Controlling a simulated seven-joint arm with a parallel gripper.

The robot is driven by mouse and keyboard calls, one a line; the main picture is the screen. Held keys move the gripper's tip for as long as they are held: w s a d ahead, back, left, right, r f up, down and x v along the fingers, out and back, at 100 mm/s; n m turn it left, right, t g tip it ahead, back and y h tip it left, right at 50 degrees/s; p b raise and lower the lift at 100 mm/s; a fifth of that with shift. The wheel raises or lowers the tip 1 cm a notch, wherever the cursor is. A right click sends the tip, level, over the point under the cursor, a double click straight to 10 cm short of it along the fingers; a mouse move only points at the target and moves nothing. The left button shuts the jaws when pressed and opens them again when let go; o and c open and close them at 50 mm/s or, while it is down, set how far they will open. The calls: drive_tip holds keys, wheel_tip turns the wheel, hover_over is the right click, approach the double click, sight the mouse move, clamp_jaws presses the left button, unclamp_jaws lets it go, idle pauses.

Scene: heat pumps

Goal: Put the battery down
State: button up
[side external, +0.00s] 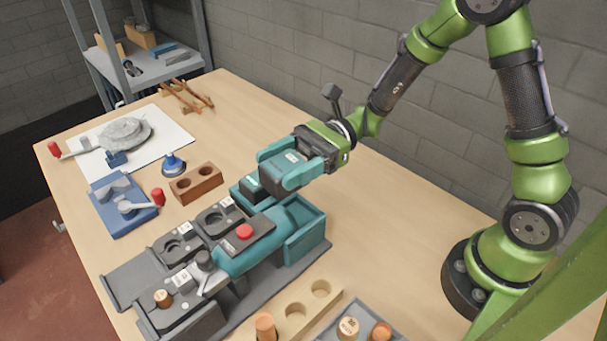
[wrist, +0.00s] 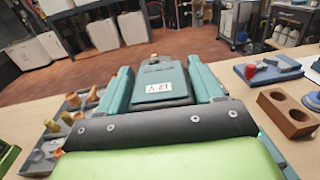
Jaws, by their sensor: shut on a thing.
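My gripper (side external: 284,166) has teal fingers and is shut on the battery (side external: 292,157). The battery is a teal block with a dark lower part and a pale label. In the wrist view the battery (wrist: 158,82) sits between both fingers, its "12V" label facing the camera. In the side view my gripper holds it over the back of the grey and teal machine (side external: 246,253), beside an open teal bay (side external: 306,240). The gap beneath the battery is partly hidden, so I cannot tell whether it touches anything.
A brown block with two holes (side external: 196,184) stands left of the gripper. A blue fixture (side external: 122,207) and a white sheet (side external: 170,130) lie farther left. A wooden holed block (side external: 300,312) and a grey tray (side external: 362,312) are in front. The table right of the machine is clear.

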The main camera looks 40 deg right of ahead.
drive_tip(key=shift+s+r+n+g, duration=0.5)
drive_tip(key=shift+s+r+g, duration=0.15)
drive_tip(key=shift+g, duration=0.15)
drive_tip(key=shift+f, duration=0.1)
drive_tip(key=shift+n+g, duration=0.3)
drive_tip(key=shift+g, duration=0.2)
drive_tip(key=s+f, duration=0.1)
drive_tip(key=d+f, duration=0.1)
drive_tip(key=f, duration=0.1)
drive_tip(key=s+d+f, duration=0.1)
drive_tip(key=shift+s+f, duration=0.15)
drive_tip(key=shift+s, duration=0.2)
drive_tip(key=s+f+n+g, duration=0.1)
drive_tip(key=s+f+g, duration=0.1)
drive_tip(key=s, duration=0.1)
drive_tip(key=s+d+f+n+g+h, duration=0.1)
drive_tip(key=s+f+g, duration=0.1)
drive_tip(key=s+f, duration=0.1)
drive_tip(key=s+d+f+n+g, duration=0.1)
drive_tip(key=s+f+g, duration=0.1)
drive_tip(key=s, duration=0.1)
drive_tip(key=shift+s+d+f+n, duration=0.2)
drive_tip(key=shift+s+f+n, duration=0.15)
drive_tip(key=shift+s+n, duration=0.05)
drive_tip(key=shift+f, duration=2)
drive_tip(key=shift+f, duration=0.1)
